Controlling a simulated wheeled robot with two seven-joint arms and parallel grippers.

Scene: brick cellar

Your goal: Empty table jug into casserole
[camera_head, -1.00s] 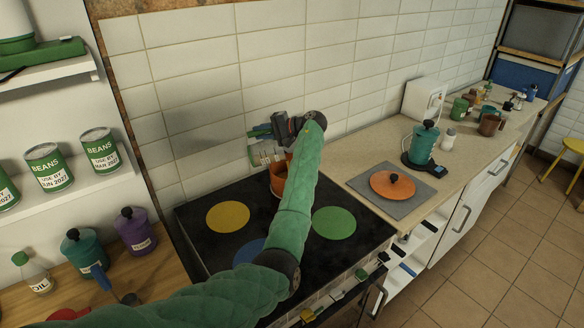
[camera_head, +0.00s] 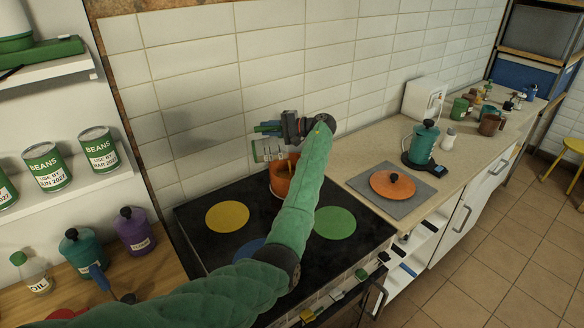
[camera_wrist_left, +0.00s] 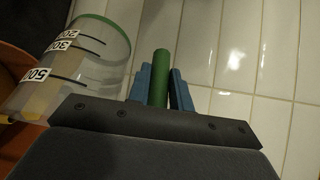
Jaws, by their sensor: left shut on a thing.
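The table jug (camera_head: 270,150) is clear, with measuring labels and a green handle. The wrist view shows its wall and labels close up (camera_wrist_left: 85,55). My left gripper (camera_head: 270,128) is shut on the green handle (camera_wrist_left: 161,75), with a blue finger on each side of it. The orange casserole (camera_head: 280,180) stands at the back of the black hob, below the jug and partly hidden by my green arm. Its orange side shows at the left of the wrist view (camera_wrist_left: 14,85). I cannot tell how much is in the jug.
The black hob (camera_head: 190,235) has yellow, blue and green rings. An orange lid (camera_head: 385,185) lies on a grey plate on the right counter, near a teal jar (camera_head: 422,145). A tiled wall (camera_head: 210,90) rises close behind the jug. Teal and purple jars stand at left.

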